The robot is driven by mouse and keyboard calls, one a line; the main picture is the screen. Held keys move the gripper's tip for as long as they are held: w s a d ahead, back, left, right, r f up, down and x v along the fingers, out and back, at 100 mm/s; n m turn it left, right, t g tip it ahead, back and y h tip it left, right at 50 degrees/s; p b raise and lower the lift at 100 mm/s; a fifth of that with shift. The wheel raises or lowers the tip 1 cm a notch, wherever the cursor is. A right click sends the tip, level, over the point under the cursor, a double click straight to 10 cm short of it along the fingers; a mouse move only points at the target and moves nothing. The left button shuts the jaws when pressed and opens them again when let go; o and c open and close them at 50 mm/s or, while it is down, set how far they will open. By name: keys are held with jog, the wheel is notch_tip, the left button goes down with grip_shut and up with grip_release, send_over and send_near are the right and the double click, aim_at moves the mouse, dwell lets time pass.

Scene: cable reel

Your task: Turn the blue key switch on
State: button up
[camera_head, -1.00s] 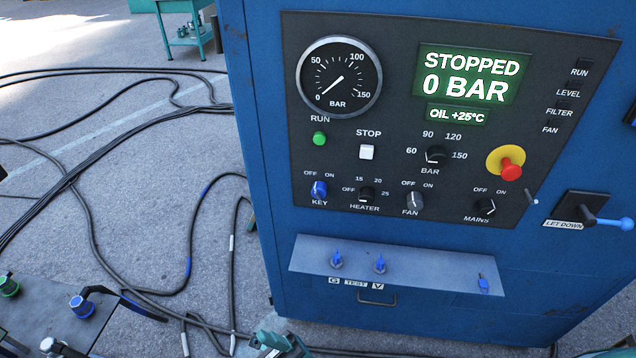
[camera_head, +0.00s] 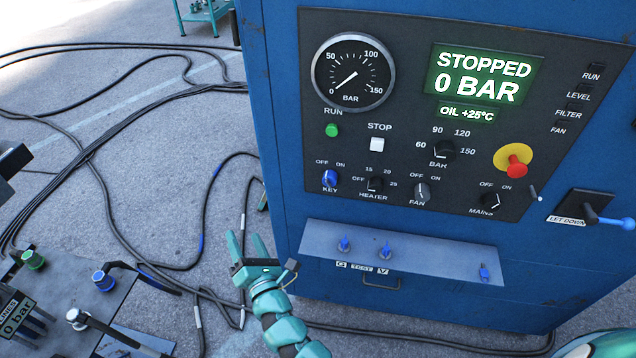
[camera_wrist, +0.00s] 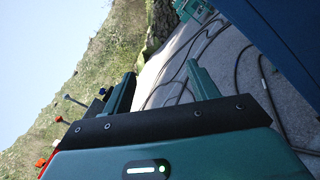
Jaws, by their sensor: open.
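The blue key switch (camera_head: 329,178) sits at the lower left of the dark control panel, under the OFF and ON labels. Its knob looks close to upright, leaning slightly to the OFF side. My gripper (camera_head: 246,245) is open and empty, in front of the cabinet's left edge, below and left of the key switch and apart from it. In the wrist view my gripper's two fingers (camera_wrist: 160,88) stand wide apart with nothing between them. The key switch does not show in the wrist view.
The blue cabinet (camera_head: 283,120) carries a green RUN button (camera_head: 332,130), heater knob (camera_head: 375,184) and red stop button (camera_head: 517,167). A ledge with blue fittings (camera_head: 420,262) juts out below. A grey bench (camera_head: 85,285) stands at lower left. Cables (camera_head: 90,160) lie on the floor.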

jog(key=w+d+m+t+h, duration=0.1)
jog(key=w+d+h, duration=0.2)
jog(key=d+h, duration=0.5)
jog(key=g+h, duration=0.2)
jog(key=h, duration=0.2)
send_near(328, 186)
jog(key=shift+t, duration=0.3)
jog(key=p+x, duration=0.4)
jog(key=x, duration=0.5)
jog(key=shift+w+d, duration=0.15)
jog(key=shift+w, duration=0.15)
jog(key=shift+w+d+f, duration=0.15)
jog(key=shift+w+d, duration=0.05)
jog(key=shift+w, duration=0.25)
jog(key=shift+c, duration=0.2)
jog(key=c, duration=1)
